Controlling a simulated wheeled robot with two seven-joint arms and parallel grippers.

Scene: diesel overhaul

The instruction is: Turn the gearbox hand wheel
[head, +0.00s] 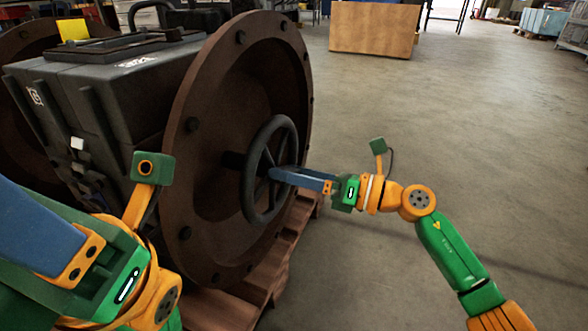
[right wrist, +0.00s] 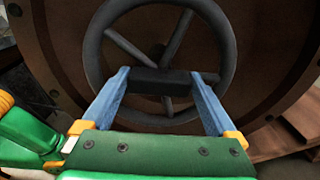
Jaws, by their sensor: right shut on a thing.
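The gearbox hand wheel (head: 249,190) is a dark spoked ring in front of the large brown round flange (head: 190,190) of the gearbox (head: 125,80). My right gripper (head: 276,174) reaches in from the right with its blue fingers at the wheel. In the right wrist view, the right gripper (right wrist: 164,78) has a finger at each end of a thick dark bar inside the hand wheel (right wrist: 93,48) and is shut on it. My left gripper (head: 45,235) is at the lower left, in front of the gearbox. Its fingertips are not shown, so its opening is unclear.
The gearbox rests on a wooden pallet (head: 272,262). Bare concrete floor (head: 470,150) lies open to the right. A wooden crate (head: 372,28) stands farther back.

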